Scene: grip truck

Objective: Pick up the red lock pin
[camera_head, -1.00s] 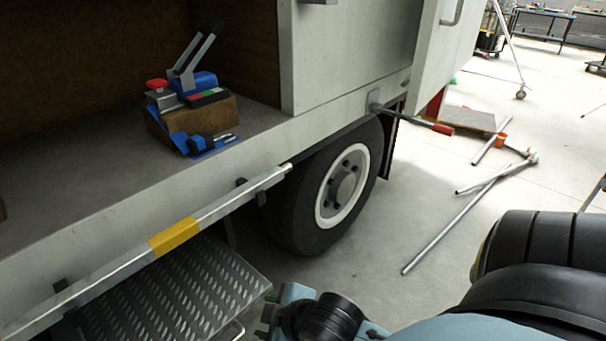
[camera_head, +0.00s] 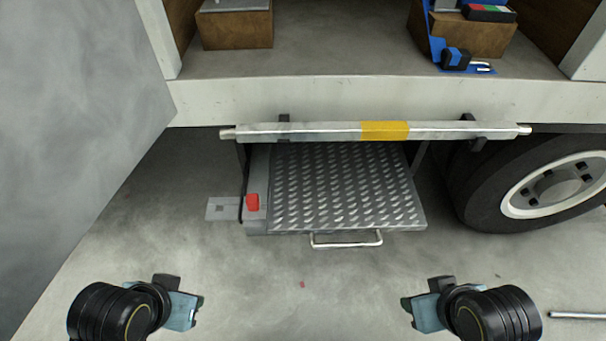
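A silver bar (camera_head: 300,131) with a yellow band crosses above the step. A wire handle (camera_head: 346,241) is on the step's front. A grey door panel (camera_head: 75,130) stands at left, a wheel (camera_head: 540,190) at right.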

